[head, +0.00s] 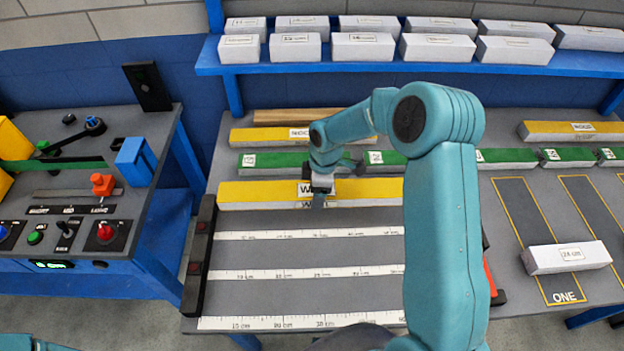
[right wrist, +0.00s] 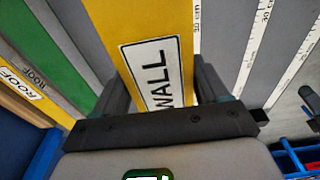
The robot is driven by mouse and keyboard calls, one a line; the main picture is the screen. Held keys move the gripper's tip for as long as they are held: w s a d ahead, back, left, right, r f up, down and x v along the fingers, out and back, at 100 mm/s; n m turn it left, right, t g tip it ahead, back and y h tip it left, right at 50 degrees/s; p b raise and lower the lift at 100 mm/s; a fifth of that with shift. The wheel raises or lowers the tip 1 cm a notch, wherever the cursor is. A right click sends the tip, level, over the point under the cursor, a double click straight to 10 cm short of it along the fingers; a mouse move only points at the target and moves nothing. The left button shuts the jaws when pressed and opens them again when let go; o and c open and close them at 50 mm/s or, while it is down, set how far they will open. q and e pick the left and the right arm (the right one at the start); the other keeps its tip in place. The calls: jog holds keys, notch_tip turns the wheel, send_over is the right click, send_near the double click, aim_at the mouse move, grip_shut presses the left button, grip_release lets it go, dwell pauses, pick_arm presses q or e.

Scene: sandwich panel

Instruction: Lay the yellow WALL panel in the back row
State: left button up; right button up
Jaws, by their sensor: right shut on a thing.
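The yellow WALL panel (head: 250,193) lies level across the back of the ruled rows in the head view, behind the white scale strips. Its right part is hidden behind my right arm. My right gripper (head: 320,188) is over the panel's middle and shut on it. In the right wrist view, the gripper's dark fingers (right wrist: 160,98) stand on both sides of the yellow WALL panel (right wrist: 145,25), with its label between them. I cannot tell whether the panel fully rests on the surface. My left gripper is out of view.
Green panels (head: 275,162) and a yellow ROOF panel (head: 262,135) lie behind. A black rail (head: 197,255) bounds the rows at left. A white block (head: 566,257) lies on the right lanes. White boxes fill the blue shelf (head: 400,67). The front rows are clear.

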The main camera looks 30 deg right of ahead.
jog(key=shift+d+f, duration=0.25)
jog(key=shift+f, duration=0.25)
jog(key=shift+s+f+b, duration=0.2)
jog(key=shift+f+b, duration=0.55)
jog(key=shift+b, duration=0.05)
jog(key=b, duration=0.3)
send_over(316, 216)
jog(key=f, duration=0.4)
jog(key=shift+s+d+f, duration=0.15)
jog(key=shift+d+f, duration=0.05)
jog(key=shift+d, duration=0.05)
jog(key=shift+f, duration=0.5)
jog(key=shift+f, duration=0.15)
jog(key=shift+f+b, duration=0.25)
jog(key=shift+b, duration=0.15)
